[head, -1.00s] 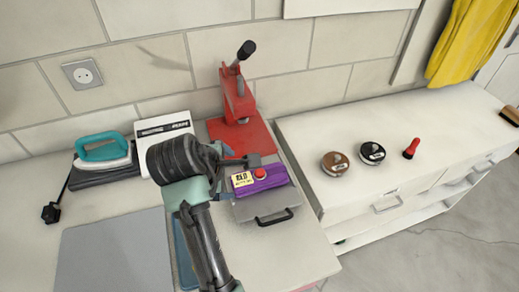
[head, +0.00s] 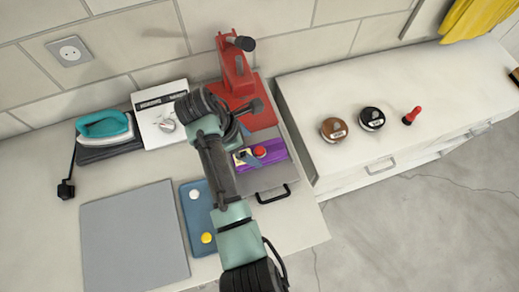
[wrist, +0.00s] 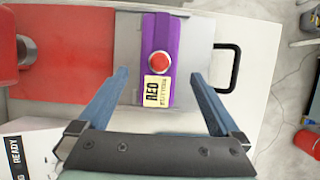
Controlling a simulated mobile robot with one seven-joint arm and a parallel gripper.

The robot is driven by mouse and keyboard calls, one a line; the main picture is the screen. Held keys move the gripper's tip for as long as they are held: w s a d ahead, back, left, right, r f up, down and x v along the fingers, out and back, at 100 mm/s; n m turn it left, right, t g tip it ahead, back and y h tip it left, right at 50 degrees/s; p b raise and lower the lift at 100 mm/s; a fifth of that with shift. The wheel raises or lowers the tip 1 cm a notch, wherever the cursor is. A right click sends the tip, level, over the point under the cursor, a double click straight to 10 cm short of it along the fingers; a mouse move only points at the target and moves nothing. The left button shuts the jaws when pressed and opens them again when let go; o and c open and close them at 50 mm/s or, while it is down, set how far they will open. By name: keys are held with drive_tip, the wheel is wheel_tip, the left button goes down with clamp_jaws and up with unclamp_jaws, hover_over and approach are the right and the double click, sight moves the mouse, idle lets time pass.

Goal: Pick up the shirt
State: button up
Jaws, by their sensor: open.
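A yellow cloth (head: 478,20) hangs at the top right of the head view, cut off by the frame edge. It may be the shirt, but its full shape is not visible. My gripper (wrist: 160,75) is open and empty. Its two blue fingers point toward a purple box (wrist: 160,32) with a red button (wrist: 159,62) and a yellow label, which lies between them in the picture. In the head view my gripper (head: 250,158) is over the same purple box (head: 272,153), far from the yellow cloth. No cloth shows in the wrist view.
A red press (head: 236,75), a white box (head: 155,103) and an iron (head: 105,130) stand along the wall. A grey mat (head: 130,240) lies front left. Two round tins (head: 334,129) and a red-handled stamp (head: 411,116) sit on the right counter. Floor is clear at lower right.

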sight(257, 150)
drive_tip(key=shift+p+x, duration=0.5)
drive_tip(key=shift+x, duration=2.55)
drive_tip(key=shift+w+d+r, duration=0.1)
drive_tip(key=shift+w, duration=0.05)
drive_tip(key=shift+c, duration=0.3)
drive_tip(key=c, duration=1.3)
